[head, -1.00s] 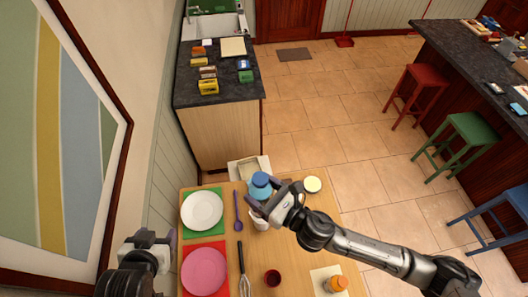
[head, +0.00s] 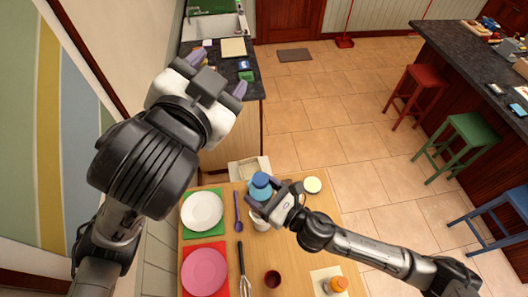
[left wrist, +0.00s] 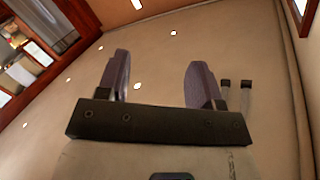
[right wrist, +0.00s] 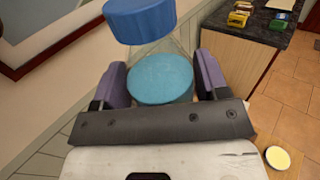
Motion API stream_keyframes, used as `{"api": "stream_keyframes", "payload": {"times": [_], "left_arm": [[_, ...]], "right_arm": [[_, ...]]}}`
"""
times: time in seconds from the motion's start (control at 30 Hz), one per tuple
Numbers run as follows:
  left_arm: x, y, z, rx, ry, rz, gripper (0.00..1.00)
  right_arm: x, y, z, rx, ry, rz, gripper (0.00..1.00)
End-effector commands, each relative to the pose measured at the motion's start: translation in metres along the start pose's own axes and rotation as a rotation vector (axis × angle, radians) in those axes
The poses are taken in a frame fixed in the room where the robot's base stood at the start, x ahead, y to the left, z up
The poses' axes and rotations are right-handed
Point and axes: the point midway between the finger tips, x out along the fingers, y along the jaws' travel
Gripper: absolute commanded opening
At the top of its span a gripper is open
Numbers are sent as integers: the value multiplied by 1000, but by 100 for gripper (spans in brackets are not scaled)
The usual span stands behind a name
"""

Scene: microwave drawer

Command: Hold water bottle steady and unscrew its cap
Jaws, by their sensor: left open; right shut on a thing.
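The water bottle (head: 261,192) stands near the far side of the wooden table, light blue with a darker blue cap (head: 261,180) on top. My right gripper (right wrist: 160,85) is shut on the bottle below the cap; the light blue body (right wrist: 160,75) shows between its fingers and the cap (right wrist: 140,20) is above them. My left gripper (head: 217,76) is open and empty, raised high on the left, away from the bottle. In the left wrist view its fingers (left wrist: 160,75) are apart with nothing between them; they face a plain ceiling-like surface with small lights.
The table holds a white plate (head: 202,211), a pink plate (head: 204,272), a purple spoon (head: 238,212), a whisk (head: 243,270), a dark red cup (head: 272,279) and an orange-capped jar (head: 337,285). A white container (head: 260,224) stands close to the bottle. A counter (head: 249,92) lies beyond.

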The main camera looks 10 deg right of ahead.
Motion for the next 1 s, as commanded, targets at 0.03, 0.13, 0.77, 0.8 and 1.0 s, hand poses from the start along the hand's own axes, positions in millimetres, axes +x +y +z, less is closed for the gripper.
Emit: {"api": "stream_keyframes", "payload": {"times": [0.03,0.13,0.77,0.8,1.0], "left_arm": [[3,5,-18,57,6,21,60],[11,21,-40,183,-11,80,60],[70,139,80,1322,-351,1038,60],[69,142,88,1374,-329,1116,60],[59,150,107,1593,-95,1447,60]], "right_arm": [[0,0,1,-1,-3,0,1],[0,0,1,-1,-3,1,1],[0,0,1,-1,-3,0,1],[0,0,1,-1,-2,0,1],[0,0,1,-1,-3,0,1]]}}
